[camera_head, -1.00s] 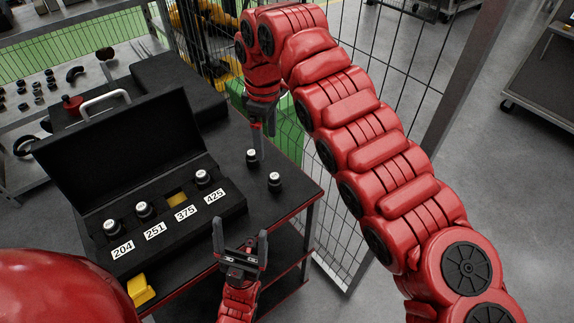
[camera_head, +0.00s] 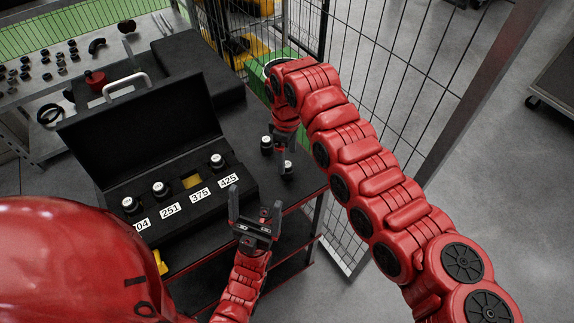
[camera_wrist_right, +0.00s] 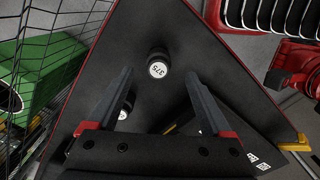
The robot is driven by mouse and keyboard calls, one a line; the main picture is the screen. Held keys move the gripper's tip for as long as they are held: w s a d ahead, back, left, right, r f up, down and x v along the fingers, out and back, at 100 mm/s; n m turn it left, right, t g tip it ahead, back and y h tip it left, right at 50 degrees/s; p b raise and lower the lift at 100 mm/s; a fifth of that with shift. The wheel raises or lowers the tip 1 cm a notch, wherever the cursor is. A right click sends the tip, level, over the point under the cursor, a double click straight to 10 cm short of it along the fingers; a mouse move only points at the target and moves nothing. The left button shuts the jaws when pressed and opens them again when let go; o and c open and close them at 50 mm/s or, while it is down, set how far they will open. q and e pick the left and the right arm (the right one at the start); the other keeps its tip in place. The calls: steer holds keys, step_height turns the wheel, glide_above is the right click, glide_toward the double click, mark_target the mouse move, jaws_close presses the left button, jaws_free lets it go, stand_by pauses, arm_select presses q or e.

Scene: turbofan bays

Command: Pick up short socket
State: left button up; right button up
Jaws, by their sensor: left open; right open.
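Two dark sockets with pale tops stand upright on the black table: a rear one (camera_head: 266,144) and a front one (camera_head: 287,169). I cannot tell by height which is the short socket. In the right wrist view the front socket (camera_wrist_right: 158,65) shows "375" on its top, just beyond and between my right fingertips. The rear socket (camera_wrist_right: 125,107) is partly hidden by a finger. My right gripper (camera_head: 284,155) is open and empty, close above the front socket; it also shows in the wrist view (camera_wrist_right: 158,76). My left gripper (camera_head: 255,207) is open and empty, before the case.
An open black case (camera_head: 240,190) has sockets in slots 204, 251 and 425; the 375 slot (camera_head: 192,181) is empty with yellow showing. A wire fence (camera_head: 400,70) stands beside the table. A grey bench (camera_head: 30,110) with small parts is behind left.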

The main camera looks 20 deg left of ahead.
mark_target(287, 164)
steer(key=shift+f+p, duration=1.4)
steer(key=shift+p, duration=0.05)
step_height(287, 164, down, 3)
steer(key=shift+r, duration=0.2)
steer(key=shift+f, duration=0.15)
steer(key=shift+w, duration=0.1)
jaws_close()
